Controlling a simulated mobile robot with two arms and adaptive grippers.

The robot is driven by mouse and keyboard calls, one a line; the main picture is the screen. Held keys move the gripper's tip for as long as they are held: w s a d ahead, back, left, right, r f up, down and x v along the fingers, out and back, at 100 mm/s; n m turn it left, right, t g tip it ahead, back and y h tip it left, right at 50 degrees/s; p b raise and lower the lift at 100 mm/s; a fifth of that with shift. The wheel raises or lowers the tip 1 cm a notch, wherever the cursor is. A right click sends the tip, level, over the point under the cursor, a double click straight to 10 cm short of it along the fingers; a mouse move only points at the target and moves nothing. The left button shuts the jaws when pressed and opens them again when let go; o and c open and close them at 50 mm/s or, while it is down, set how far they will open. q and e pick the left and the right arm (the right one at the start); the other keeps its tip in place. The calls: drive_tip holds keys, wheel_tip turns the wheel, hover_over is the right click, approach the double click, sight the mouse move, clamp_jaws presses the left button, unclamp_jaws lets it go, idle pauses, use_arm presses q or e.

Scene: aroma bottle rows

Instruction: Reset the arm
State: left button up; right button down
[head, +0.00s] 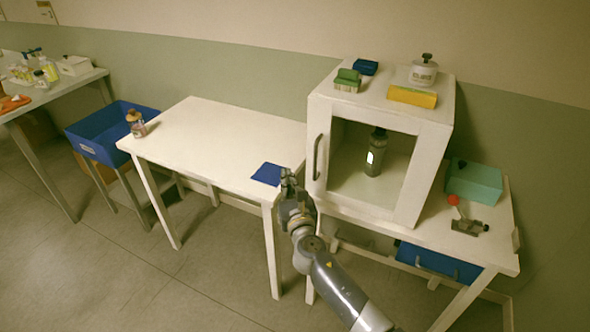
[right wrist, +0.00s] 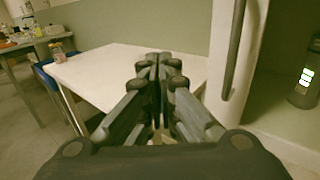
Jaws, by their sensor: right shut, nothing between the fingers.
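My right gripper (head: 287,180) is at the front right corner of the white table (head: 200,137), just left of the white cabinet. It is shut and empty. In the right wrist view its fingers (right wrist: 160,68) meet in front of the table top. My right arm reaches up from the bottom of the head view. My left gripper is in neither view.
A blue cloth or mat (head: 267,173) lies beside the gripper. The glass-fronted cabinet (head: 432,150) holds a dark bottle (head: 376,153). A small bottle (head: 136,123) stands at the table's left end. A blue bin (head: 90,143) is further left. Most of the table is bare.

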drive_tip(key=s+d+f+m+g+h, duration=0.1)
drive_tip(key=s+d+f+m+g, duration=0.4)
drive_tip(key=f, duration=0.8)
drive_tip(key=s+d+f+m+g+h, duration=0.1)
drive_tip(key=s+d+f+m, duration=0.2)
drive_tip(key=s+f+m, duration=0.55)
drive_tip(key=s+d+f+m+g+h, duration=0.1)
drive_tip(key=s+d+f+m+g, duration=0.25)
drive_tip(key=s+f, duration=0.95)
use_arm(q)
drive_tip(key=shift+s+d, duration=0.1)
use_arm(e)
drive_tip(key=s+d+f+m+g, duration=0.2)
drive_tip(key=s+d+f+m, duration=0.2)
drive_tip(key=s, duration=0.8)
drive_tip(key=s+d+f+m+g, duration=0.2)
drive_tip(key=s+d+f+m, duration=0.2)
drive_tip(key=s+f+m, duration=0.4)
drive_tip(key=s+d+f+m+g, duration=0.3)
drive_tip(key=s+d+f+m, duration=0.2)
drive_tip(key=s, duration=1)
wheel_tip(320, 180, down, 4)
drive_tip(key=shift+s+r+m+h, duration=0.25)
drive_tip(key=shift+s+m+h, duration=0.15)
drive_tip(key=shift+m, duration=0.5)
drive_tip(key=shift+d, duration=0.1)
